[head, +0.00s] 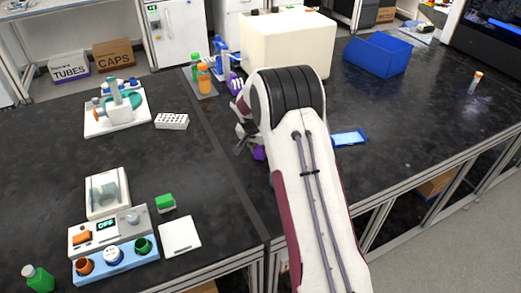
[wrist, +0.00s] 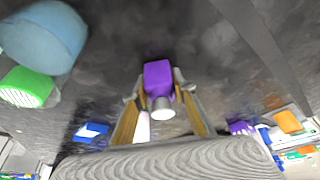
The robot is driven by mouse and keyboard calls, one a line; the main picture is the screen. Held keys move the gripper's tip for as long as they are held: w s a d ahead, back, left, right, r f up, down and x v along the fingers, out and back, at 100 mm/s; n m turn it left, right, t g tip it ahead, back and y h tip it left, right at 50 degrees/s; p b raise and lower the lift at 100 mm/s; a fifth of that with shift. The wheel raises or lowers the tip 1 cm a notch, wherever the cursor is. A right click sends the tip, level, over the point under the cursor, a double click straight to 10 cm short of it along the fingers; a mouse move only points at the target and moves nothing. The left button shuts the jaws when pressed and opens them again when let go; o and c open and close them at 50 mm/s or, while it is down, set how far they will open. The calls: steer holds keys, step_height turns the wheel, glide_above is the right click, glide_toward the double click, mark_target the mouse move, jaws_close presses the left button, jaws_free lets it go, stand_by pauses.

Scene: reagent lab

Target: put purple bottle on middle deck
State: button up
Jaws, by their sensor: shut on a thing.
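The purple bottle (wrist: 158,78) is between the two fingers of my gripper (wrist: 165,108) in the wrist view, with its pale round end towards the camera. My gripper (head: 246,138) is shut on it. In the head view the gripper is partly hidden by my arm, and a purple bit of the bottle (head: 259,153) shows below the fingers, over the dark bench. I cannot tell whether the bottle touches the bench. Another purple object (head: 236,84) stands farther back, beside an orange bottle (head: 204,80). I cannot tell which surface is the middle deck.
A green bottle (head: 196,62) stands behind the orange one. A white tube rack (head: 172,121) is to the left. A cream box (head: 288,45) and blue bin (head: 378,54) stand behind my arm. A blue tray (head: 349,138) lies to the right. The left bench has clear room.

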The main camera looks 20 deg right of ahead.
steer(key=shift+f, duration=0.15)
steer(key=o, duration=1.2)
steer(key=shift+v, duration=6.15)
